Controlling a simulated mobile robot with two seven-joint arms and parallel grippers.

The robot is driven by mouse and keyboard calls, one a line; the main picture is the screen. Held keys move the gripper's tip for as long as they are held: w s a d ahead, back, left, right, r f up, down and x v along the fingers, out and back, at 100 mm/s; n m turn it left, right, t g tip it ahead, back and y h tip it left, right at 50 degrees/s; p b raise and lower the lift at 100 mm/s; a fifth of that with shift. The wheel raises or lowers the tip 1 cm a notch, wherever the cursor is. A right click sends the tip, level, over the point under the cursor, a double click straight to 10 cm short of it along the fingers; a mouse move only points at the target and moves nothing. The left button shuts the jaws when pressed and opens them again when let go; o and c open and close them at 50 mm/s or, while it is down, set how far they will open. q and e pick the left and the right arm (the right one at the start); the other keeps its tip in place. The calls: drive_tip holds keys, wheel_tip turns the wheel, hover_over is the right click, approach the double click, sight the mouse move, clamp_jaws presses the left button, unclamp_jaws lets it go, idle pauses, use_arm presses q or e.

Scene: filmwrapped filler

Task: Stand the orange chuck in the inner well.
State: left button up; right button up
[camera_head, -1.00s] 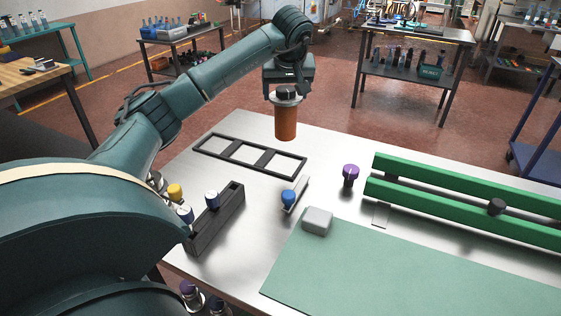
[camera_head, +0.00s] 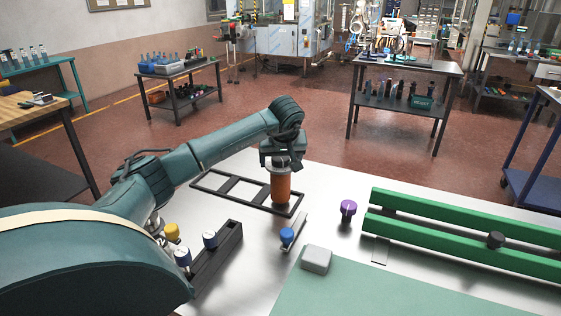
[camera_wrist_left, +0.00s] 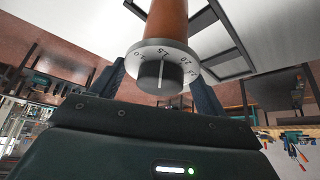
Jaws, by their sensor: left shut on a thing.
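The orange chuck (camera_head: 281,188) is an orange cylinder with a grey marked collar and a black knob. It hangs upright, knob end up, from my left gripper (camera_head: 280,165), which is shut on its top end. In the left wrist view the chuck (camera_wrist_left: 167,18) runs away from the fingers, with its collar and knob close to the camera. The black three-well frame (camera_head: 228,200) lies flat on the table. In the head view the chuck's lower end overlaps the frame's right-hand well; I cannot tell whether it touches down. My right gripper is not in view.
A black block (camera_head: 217,255) with capped items stands left of centre. Green rails (camera_head: 450,235) lie along the right. Bare metal table surrounds the frame.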

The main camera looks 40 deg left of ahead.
use_arm(q)
drive_tip(key=shift+f, duration=0.45)
drive_tip(key=o, duration=2)
drive_tip(key=shift+f, duration=0.1)
drive_tip(key=shift+o, duration=0.2)
drive_tip(key=shift+s+d+r, duration=0.1)
drive_tip(key=shift+d+r, duration=0.05)
drive_tip(key=shift+r, duration=0.4)
drive_tip(key=b+v, duration=0.1)
drive_tip(key=v, duration=1)
drive_tip(key=shift+d, duration=0.1)
